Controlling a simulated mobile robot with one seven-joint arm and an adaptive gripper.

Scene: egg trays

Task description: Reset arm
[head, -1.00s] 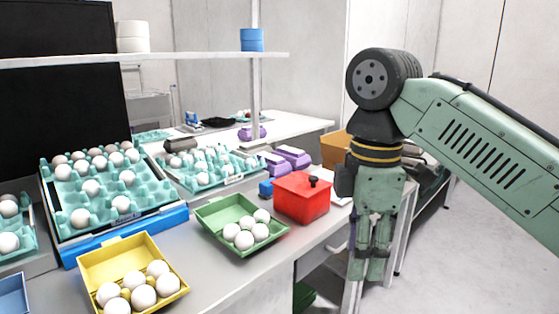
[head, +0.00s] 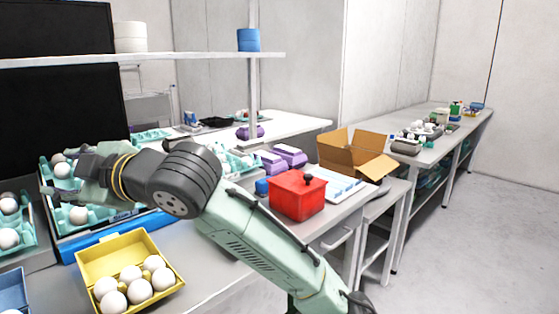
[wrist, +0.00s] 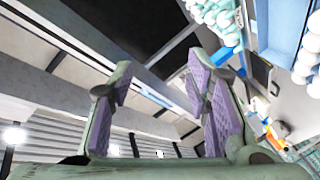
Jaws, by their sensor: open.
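My gripper (head: 62,186) is at the left in the head view, pointing left in front of the large egg tray. My arm reaches up to it from the bottom right. In the wrist view my gripper (wrist: 158,75) shows two fingers with purple pads, apart, with nothing between them. The wrist view is tilted, with ceiling beams behind the fingers and egg trays at the right edge.
The yellow carton (head: 89,268) with several white eggs is at the front. The large teal tray (head: 100,222) is partly covered by my arm. A red box (head: 297,197) sits right of my arm, near an open cardboard box (head: 353,160). Floor at the right is clear.

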